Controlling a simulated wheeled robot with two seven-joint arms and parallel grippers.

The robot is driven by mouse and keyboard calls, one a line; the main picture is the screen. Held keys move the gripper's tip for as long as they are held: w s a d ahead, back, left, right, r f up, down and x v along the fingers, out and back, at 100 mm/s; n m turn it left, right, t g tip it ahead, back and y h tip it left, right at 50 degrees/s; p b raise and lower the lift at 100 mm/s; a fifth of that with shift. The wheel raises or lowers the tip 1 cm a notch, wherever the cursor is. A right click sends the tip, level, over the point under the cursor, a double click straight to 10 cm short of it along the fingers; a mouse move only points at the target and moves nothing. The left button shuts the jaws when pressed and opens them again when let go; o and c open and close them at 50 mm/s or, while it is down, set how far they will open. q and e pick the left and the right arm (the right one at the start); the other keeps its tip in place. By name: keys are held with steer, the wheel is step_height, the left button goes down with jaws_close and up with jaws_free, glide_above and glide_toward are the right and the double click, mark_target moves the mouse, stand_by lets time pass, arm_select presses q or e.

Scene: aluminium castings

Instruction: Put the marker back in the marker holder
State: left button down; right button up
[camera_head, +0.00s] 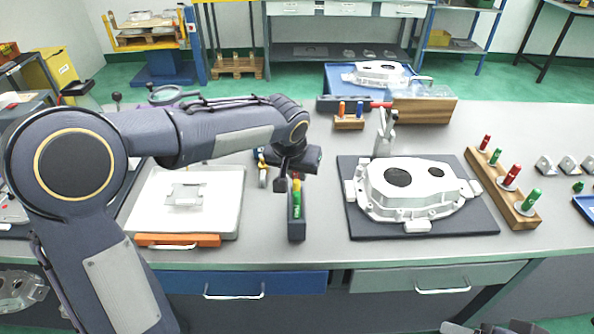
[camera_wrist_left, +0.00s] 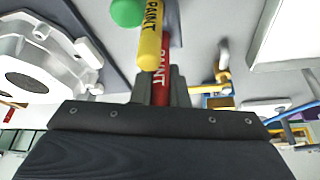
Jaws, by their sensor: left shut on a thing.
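The marker holder (camera_head: 297,229) is a dark narrow block on the bench between the white tray and the casting mat. Green, yellow and red markers show at it in a line. In the left wrist view a green marker (camera_wrist_left: 127,12), a yellow marker (camera_wrist_left: 150,42) and a red marker (camera_wrist_left: 162,88) show, the last two lettered PAINT. My left gripper (camera_head: 284,178) is at the holder's far end, shut on the red marker between its fingers. The yellow marker partly covers the red one. Whether the red marker's end is inside the holder is hidden.
A white casting (camera_head: 415,188) lies on a dark mat (camera_head: 365,231) to the right. A white tray (camera_head: 222,228) with a metal part is at left. A wooden rack (camera_head: 478,163) of red and green plugs stands farther right. A wooden block (camera_head: 349,123) stands behind.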

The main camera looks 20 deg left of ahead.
mark_target(295, 174)
arm_select(q)
steer(key=shift+f+b, duration=0.9)
steer(key=shift+f, duration=0.25)
steer(key=c, duration=1.3)
jaws_free()
steer(key=shift+c, duration=0.2)
steer(key=v, duration=0.8)
steer(key=shift+f, duration=0.15)
